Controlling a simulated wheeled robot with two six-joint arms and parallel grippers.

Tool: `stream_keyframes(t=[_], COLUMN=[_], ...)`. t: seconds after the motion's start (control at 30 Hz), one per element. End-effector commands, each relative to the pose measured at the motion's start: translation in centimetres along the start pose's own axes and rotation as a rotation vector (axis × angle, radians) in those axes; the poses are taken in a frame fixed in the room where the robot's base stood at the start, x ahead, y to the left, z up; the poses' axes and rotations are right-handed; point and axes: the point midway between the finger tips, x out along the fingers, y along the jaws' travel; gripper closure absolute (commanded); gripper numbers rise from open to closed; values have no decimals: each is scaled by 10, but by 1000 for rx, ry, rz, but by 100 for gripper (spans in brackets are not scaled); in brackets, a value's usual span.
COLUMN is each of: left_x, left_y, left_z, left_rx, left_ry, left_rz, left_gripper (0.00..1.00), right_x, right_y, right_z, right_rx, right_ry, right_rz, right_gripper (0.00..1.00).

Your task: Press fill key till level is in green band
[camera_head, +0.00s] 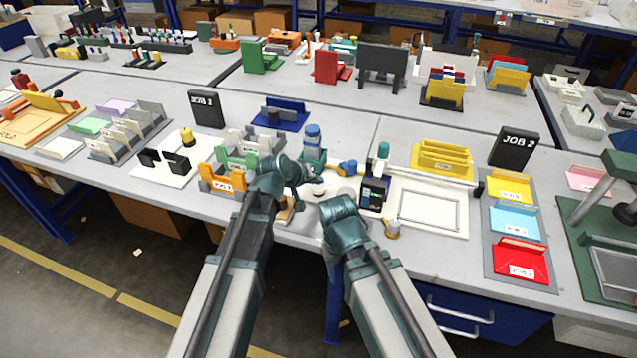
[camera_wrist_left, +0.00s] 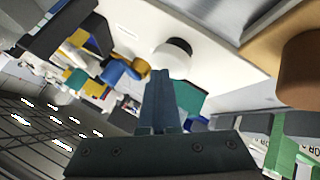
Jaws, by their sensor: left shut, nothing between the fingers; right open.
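A small dark-faced unit (camera_head: 374,194) with a lit display stands right of my grippers; its readings are too small to make out. A bottle with a blue cap (camera_head: 312,133) stands behind my left gripper. My left gripper (camera_head: 318,178) is shut and empty, low over the plotter area. In the left wrist view its closed fingers (camera_wrist_left: 160,78) point at a round white and black piece (camera_wrist_left: 174,50), just beyond the tips; I cannot tell whether they touch. My right gripper (camera_head: 338,206) is open, in front of the left one, its fingers mostly hidden. I cannot make out a green band.
A white board with a grey frame (camera_head: 430,209) lies right of the unit. Yellow (camera_head: 510,186), blue and red trays are at the right. Green and grey holders (camera_head: 240,155) stand left of my left gripper.

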Motion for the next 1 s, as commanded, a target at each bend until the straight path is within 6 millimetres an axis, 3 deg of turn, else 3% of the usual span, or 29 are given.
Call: stream_keyframes(t=[0.43,0.83,1.0], left_x=[-15,-16,-22], left_y=[11,11,16], left_z=[-11,-11,-16], left_rx=[0,0,0], left_ry=[-1,0,0], left_rz=[0,0,0], left_gripper=[100,100,100], right_x=[-22,-22,-31], right_y=[2,2,3], right_z=[1,1,2], right_rx=[0,0,0], right_ry=[0,0,0], right_rz=[0,0,0], right_gripper=[48,48,48])
